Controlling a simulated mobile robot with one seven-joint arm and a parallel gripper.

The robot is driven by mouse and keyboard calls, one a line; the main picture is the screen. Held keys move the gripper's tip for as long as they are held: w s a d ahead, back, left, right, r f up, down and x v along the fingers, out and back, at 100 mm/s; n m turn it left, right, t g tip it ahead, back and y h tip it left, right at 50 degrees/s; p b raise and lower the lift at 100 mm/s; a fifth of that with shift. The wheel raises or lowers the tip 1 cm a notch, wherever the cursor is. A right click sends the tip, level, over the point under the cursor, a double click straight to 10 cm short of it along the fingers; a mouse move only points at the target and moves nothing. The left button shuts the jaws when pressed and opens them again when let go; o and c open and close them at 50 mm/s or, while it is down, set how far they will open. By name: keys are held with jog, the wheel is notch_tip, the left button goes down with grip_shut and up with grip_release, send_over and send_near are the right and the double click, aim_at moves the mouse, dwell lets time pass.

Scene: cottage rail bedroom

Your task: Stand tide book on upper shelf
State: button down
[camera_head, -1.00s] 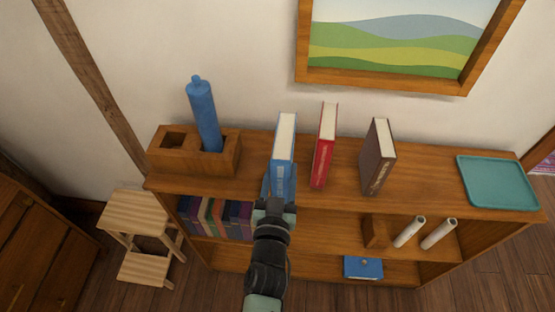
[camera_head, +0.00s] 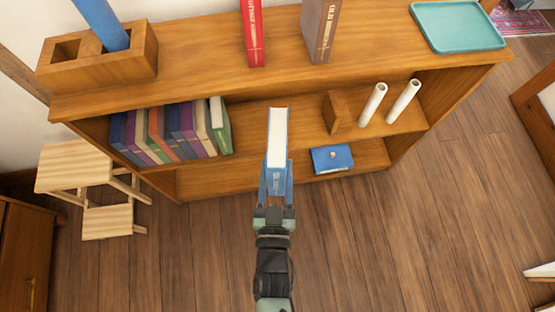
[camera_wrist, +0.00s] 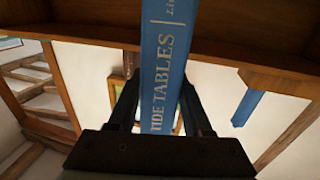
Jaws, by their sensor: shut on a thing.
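The blue tide book (camera_head: 277,140), its spine reading TIDE TABLES in the wrist view (camera_wrist: 165,70), is upright with its pale page edges up. My gripper (camera_head: 275,180) is shut on its spine side and holds it in front of the bookcase. The upper shelf (camera_head: 265,128) inside the bookcase carries a row of books (camera_head: 170,132) at left and a wooden block (camera_head: 340,112) at right. Between them is a bare gap, partly hidden behind the held book.
A red book (camera_head: 253,35) and a brown book (camera_head: 322,30) stand on the bookcase top, with a wooden holder (camera_head: 100,62) and a teal tray (camera_head: 457,27). White rolls (camera_head: 388,103) stand right of the block. A blue box (camera_head: 332,159) is below. A stool (camera_head: 90,180) stands left.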

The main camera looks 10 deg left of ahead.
jog(key=a+f+n+y+b, duration=0.1)
jog(key=a+f+b, duration=0.3)
jog(key=f+b, duration=0.8)
jog(key=a+f+n+y+b, duration=0.1)
jog(key=a+f+b, duration=0.3)
jog(key=f+b, duration=0.8)
jog(key=shift+s+a+f+g+y+b, duration=0.2)
jog(key=shift+s+a+g+y+b, duration=0.1)
jog(key=shift+y+b, duration=0.6)
jog(key=shift+d, duration=0.1)
jog(key=a+f+b+x, duration=0.1)
jog(key=x, duration=0.7)
jog(key=a+f+b+x, duration=0.1)
jog(key=x, duration=0.8)
jog(key=shift+s+f, duration=0.25)
jog(key=shift+f, duration=0.15)
